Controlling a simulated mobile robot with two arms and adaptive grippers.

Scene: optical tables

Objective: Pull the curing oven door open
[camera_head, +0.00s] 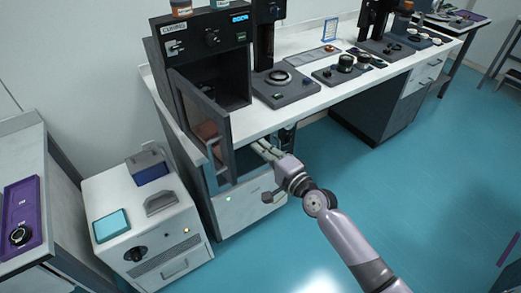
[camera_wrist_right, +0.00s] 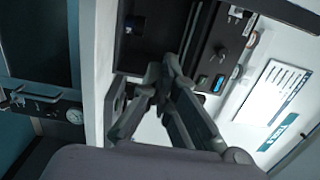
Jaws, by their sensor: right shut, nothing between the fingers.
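The curing oven (camera_head: 207,45) is a dark box labelled "CURING" at the left end of the white bench. Its door (camera_head: 203,118) stands swung well out to the left, and the dark chamber shows behind it. A pale vertical handle (camera_head: 212,165) is on the door's outer edge. My right gripper (camera_head: 259,146) is shut and empty, to the right of the door and apart from the handle, near the bench's front edge. Its closed fingers also show in the right wrist view (camera_wrist_right: 168,68). My left gripper is out of view.
A white cabinet unit (camera_head: 140,232) with items on top stands on the floor at left. Stages and microscope-like instruments line the bench (camera_head: 300,112) right of the oven.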

